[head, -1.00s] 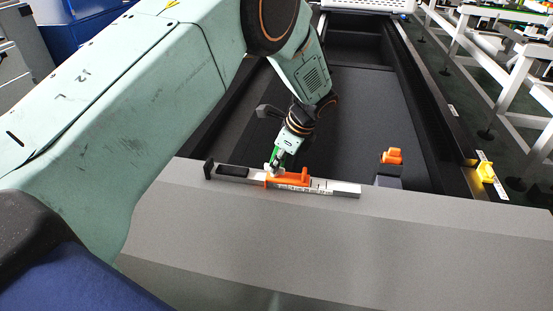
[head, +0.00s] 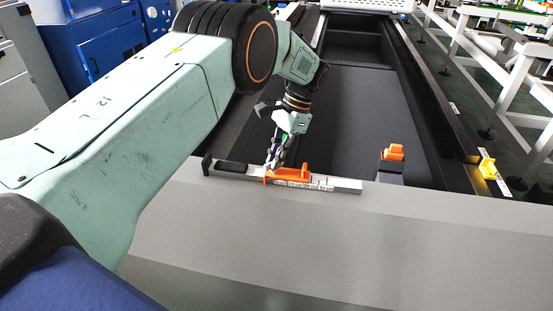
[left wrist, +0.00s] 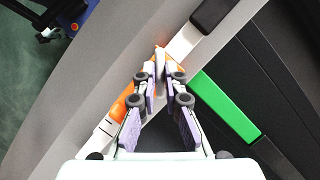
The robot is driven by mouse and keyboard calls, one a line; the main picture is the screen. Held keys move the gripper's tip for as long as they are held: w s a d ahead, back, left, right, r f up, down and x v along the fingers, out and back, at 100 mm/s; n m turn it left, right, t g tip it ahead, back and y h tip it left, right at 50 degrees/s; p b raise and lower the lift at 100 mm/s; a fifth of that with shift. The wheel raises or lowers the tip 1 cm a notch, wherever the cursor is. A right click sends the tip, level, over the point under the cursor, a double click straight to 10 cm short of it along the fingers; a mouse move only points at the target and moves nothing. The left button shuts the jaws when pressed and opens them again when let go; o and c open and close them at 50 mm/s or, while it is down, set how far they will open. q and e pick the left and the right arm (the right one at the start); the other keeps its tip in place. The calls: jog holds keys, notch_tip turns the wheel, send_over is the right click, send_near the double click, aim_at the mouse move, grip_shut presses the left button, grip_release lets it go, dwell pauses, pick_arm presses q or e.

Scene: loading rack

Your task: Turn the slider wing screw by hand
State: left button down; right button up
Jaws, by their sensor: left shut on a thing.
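The orange slider (head: 290,176) sits on a pale ruler-like rail (head: 340,185) along the edge of the grey panel. The orange slider also shows in the left wrist view (left wrist: 122,106), partly covered by the fingers. My left gripper (head: 271,166) points down at the left end of the slider. In the left wrist view my left gripper (left wrist: 160,68) has its fingertips close together, shut on the small wing screw at the slider's end. My right gripper is not in view.
A black end block (head: 207,165) closes the rail's left end. A second orange part (head: 392,154) stands on a dark post to the right. The grey panel (head: 330,235) in front is clear. A green bar (left wrist: 225,108) lies beside the rail in the left wrist view.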

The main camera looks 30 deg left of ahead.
pick_arm(q)
jog(key=n, duration=0.1)
jog(key=n+h, duration=0.1)
jog(key=n, duration=0.1)
jog(key=n+b, duration=0.1)
jog(key=shift+s+a+f+n+g+h, duration=0.15)
jog(key=shift+f+n+g+h, duration=0.15)
jog(key=shift+n+g+h, duration=0.1)
jog(key=shift+n+h, duration=0.5)
jog(key=shift+n, duration=0.6)
jog(key=shift+a+n+h, duration=0.1)
jog(key=shift+n+h, duration=0.3)
jog(key=shift+n, duration=0.8)
